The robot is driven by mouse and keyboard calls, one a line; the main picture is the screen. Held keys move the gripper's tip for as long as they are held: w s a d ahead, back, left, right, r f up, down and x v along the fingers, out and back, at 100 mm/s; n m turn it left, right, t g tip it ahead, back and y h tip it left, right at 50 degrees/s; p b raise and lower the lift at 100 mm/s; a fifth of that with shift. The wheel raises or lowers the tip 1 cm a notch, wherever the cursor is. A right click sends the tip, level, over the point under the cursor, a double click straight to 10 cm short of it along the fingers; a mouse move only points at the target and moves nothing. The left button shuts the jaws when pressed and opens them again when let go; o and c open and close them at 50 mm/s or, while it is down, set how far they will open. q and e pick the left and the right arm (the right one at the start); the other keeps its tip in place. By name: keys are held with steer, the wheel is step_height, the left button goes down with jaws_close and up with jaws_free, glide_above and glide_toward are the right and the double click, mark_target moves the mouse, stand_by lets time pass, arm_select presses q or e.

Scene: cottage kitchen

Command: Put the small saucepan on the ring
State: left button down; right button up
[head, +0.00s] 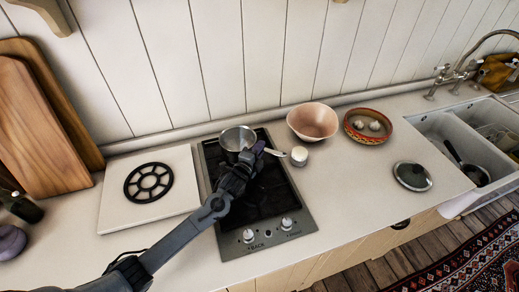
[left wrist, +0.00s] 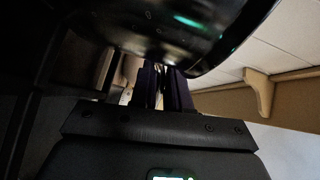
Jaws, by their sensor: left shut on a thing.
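The small saucepan (head: 233,137), shiny metal, is over the back part of the black two-knob hob (head: 290,205). I cannot tell whether it touches the hob. My left gripper (head: 256,156) is shut on the saucepan at its near right side and hides part of the hob behind it. In the left wrist view the dark, glossy saucepan (left wrist: 165,28) fills the top, just beyond the gripper fingers (left wrist: 165,88). The hob's ring beneath the saucepan is hidden. My right gripper is not in view.
A black round trivet (head: 148,183) lies on a white board (head: 120,215) to the left. A small white jar (head: 299,156), a pink bowl (head: 313,121) and a patterned bowl with eggs or bulbs (head: 367,126) stand right of the hob. A lid (head: 412,176) lies near the sink (head: 465,140).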

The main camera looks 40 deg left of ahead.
arm_select(q)
steer(key=c, duration=1.1)
jaws_free()
steer(key=shift+r, duration=0.1)
steer(key=shift+s, duration=0.35)
steer(key=s, duration=0.3)
steer(key=s+d, duration=0.1)
steer(key=s, duration=0.2)
steer(key=s+r+p, duration=0.1)
steer(key=s, duration=0.2)
steer(key=shift+s+d, duration=0.25)
steer(key=shift+d, duration=0.15)
steer(key=shift+s+d, duration=0.15)
steer(key=shift+s, duration=0.6)
